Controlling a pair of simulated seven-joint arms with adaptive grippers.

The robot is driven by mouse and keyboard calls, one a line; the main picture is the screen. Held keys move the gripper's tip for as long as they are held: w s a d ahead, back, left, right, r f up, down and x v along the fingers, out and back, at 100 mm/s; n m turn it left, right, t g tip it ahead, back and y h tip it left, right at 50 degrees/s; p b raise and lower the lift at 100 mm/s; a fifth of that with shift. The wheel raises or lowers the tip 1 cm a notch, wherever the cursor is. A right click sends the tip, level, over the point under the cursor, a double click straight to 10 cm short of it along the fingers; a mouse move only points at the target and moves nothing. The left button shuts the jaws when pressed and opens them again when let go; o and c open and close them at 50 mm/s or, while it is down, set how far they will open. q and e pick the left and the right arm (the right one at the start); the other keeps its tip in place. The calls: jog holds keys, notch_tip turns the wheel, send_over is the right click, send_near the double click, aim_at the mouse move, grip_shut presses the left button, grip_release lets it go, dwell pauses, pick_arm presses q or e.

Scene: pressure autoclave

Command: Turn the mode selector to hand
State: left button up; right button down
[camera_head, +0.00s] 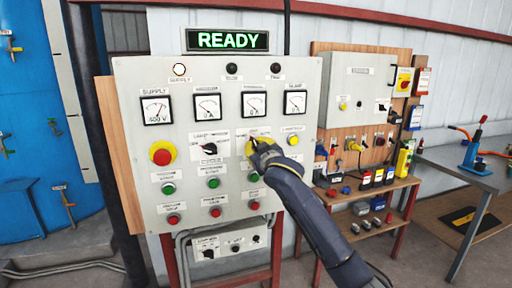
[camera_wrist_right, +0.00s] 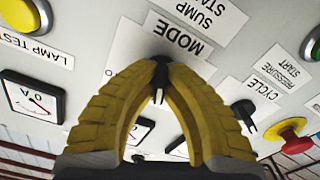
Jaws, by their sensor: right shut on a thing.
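The mode selector (camera_wrist_right: 159,77) is a small black knob with a white pointer line, below the upside-down MODE label (camera_wrist_right: 178,36) in the right wrist view. My right gripper (camera_wrist_right: 160,68) has its two yellow ribbed fingers closed around the knob, one on each side. In the head view, my right gripper (camera_head: 258,146) is at the middle right of the grey control panel (camera_head: 140,90) and hides the knob. The position marks around the knob cannot be read. My left gripper is not in view.
A black cycle selector (camera_head: 209,148) is left of my gripper. A red emergency button (camera_head: 162,153) on yellow is farther left. A yellow button (camera_head: 292,140) is close on the right. Green and red buttons sit below. A lit READY sign (camera_head: 227,40) is above.

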jog(key=n, duration=0.5)
jog(key=shift+n, duration=0.4)
dwell(0.4)
jog(key=c, duration=1.5)
grip_release()
jog(key=v, duration=1.2)
jog(key=shift+a, duration=0.1)
